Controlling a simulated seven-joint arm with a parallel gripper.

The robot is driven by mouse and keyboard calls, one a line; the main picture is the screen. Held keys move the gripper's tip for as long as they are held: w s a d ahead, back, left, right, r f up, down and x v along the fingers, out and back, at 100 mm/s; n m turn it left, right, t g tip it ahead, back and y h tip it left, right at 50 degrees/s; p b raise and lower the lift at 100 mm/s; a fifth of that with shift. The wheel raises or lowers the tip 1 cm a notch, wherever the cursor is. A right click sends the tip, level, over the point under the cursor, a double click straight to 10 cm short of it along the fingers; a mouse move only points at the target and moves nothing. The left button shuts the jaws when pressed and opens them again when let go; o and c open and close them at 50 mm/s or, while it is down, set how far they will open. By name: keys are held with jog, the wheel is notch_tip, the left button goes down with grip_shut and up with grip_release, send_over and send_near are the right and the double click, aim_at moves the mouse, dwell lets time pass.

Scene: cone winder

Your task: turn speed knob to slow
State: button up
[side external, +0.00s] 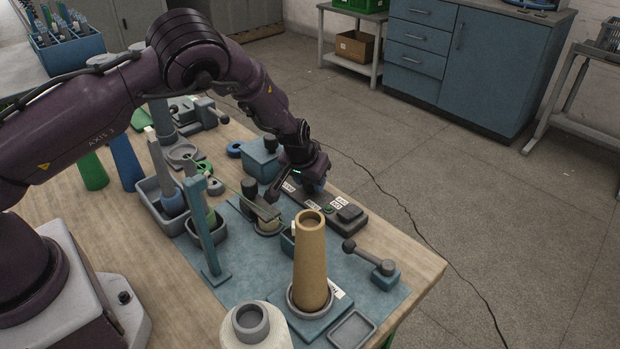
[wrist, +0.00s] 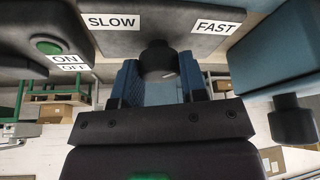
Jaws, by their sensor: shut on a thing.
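The speed knob (wrist: 158,58) is a dark round knob on the dark control panel (wrist: 140,40). A small pale mark shows at its lower right. The SLOW label (wrist: 111,22) is to the upper left of the knob and the FAST label (wrist: 218,27) to the upper right. My gripper (wrist: 158,70) has its blue fingers on either side of the knob and is shut on it. In the side view my gripper (side external: 304,182) is down at the far end of the control panel (side external: 328,208) and hides the knob.
A green button (wrist: 47,46) with ON and OFF labels sits left of the knob. A tan cone (side external: 310,262) stands upright in front of the panel. A lever with a ball end (side external: 370,258) is to its right. A blue box (side external: 262,160) stands close to my gripper.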

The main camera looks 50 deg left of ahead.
jog(key=n+y, duration=0.1)
jog(key=n, duration=0.1)
jog(key=n+g, duration=0.1)
jog(key=n, duration=0.1)
jog(key=shift+d+n+y, duration=0.1)
jog(key=shift+n+y, duration=0.2)
jog(key=shift+y, duration=0.1)
jog(key=n+g+y, duration=0.1)
jog(key=n, duration=0.3)
jog(key=shift+n, duration=0.3)
jog(key=n+g, duration=0.2)
jog(key=n, duration=0.2)
jog(key=shift+w+n, duration=0.15)
jog(key=shift+n, duration=0.15)
jog(key=shift+n+g, duration=0.8)
jog(key=shift+n, duration=1)
jog(key=o, duration=0.9)
jog(key=shift+o, duration=0.2)
jog(key=shift+w+d+r, duration=0.1)
jog(key=shift+r, duration=0.05)
jog(key=v, duration=1.2)
jog(key=shift+d+r, duration=0.2)
jog(key=shift+r, duration=0.15)
